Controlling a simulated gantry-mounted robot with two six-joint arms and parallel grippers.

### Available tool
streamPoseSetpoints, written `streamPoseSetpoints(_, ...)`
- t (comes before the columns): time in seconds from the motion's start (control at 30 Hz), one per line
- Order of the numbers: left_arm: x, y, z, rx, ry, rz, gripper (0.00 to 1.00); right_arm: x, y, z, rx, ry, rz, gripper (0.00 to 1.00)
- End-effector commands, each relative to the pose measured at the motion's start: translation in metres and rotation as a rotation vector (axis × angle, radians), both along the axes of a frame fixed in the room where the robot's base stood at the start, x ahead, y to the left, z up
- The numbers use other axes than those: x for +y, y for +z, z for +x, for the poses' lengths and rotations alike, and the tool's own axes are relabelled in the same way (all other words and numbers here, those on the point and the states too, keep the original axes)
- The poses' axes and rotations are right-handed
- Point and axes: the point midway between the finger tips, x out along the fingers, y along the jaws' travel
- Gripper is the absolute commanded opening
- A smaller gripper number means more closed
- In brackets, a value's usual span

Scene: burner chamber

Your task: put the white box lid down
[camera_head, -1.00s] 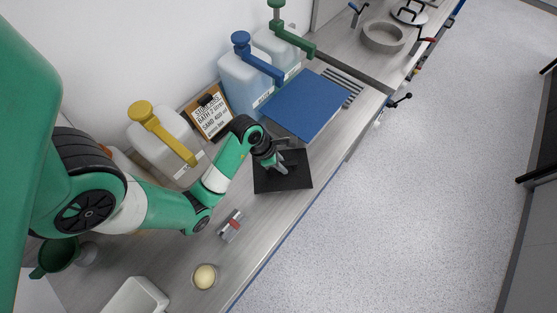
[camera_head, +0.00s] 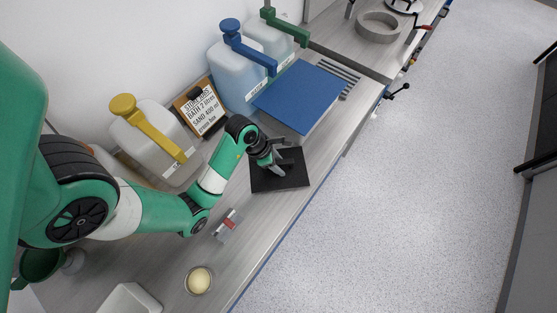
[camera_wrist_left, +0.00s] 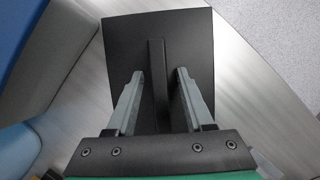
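A dark, flat, square plate (camera_head: 293,181) with a raised bar handle lies on the counter; it looks like a lid, though it is black rather than white. It fills the middle of the left wrist view (camera_wrist_left: 190,45), and its handle (camera_wrist_left: 157,75) runs up its centre. My left gripper (camera_head: 279,167) is over the plate. In the left wrist view its fingers (camera_wrist_left: 158,88) are apart, one on each side of the handle, with a gap on both sides. A white box (camera_head: 130,299) is at the bottom left, partly cut off. My right gripper is not in view.
A blue panel (camera_head: 300,94) lies behind the plate. Canisters with yellow (camera_head: 152,140), blue (camera_head: 238,80) and green (camera_head: 272,40) pumps and a clipboard (camera_head: 203,108) line the wall. A small grey-red object (camera_head: 227,225) and a round dish (camera_head: 199,280) are in front.

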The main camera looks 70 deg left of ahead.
Motion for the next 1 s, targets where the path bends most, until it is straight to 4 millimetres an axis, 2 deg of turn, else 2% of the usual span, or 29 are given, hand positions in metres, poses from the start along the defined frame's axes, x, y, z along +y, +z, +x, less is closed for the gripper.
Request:
streamPoseSetpoints(0.2,0.000,0.001,0.000,0.000,0.000,0.000,0.52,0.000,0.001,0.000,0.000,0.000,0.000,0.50)
streamPoseSetpoints(0.33,0.001,0.011,-0.002,-0.001,0.001,0.000,0.52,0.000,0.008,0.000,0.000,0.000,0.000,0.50)
streamPoseSetpoints(0.57,0.005,0.063,-0.021,-0.004,0.003,0.004,0.52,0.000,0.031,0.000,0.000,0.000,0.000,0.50)
streamPoseSetpoints(0.63,0.005,0.084,-0.029,0.000,0.004,0.000,0.52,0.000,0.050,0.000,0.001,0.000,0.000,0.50)
streamPoseSetpoints(0.7,0.005,0.097,-0.034,0.000,0.003,-0.001,0.52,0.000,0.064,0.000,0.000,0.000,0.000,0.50)
streamPoseSetpoints(0.83,0.006,0.111,-0.041,0.000,0.002,-0.001,0.52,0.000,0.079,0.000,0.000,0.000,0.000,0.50)
streamPoseSetpoints(1.0,0.007,0.115,-0.046,0.001,0.001,0.000,0.52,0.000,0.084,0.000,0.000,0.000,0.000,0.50)
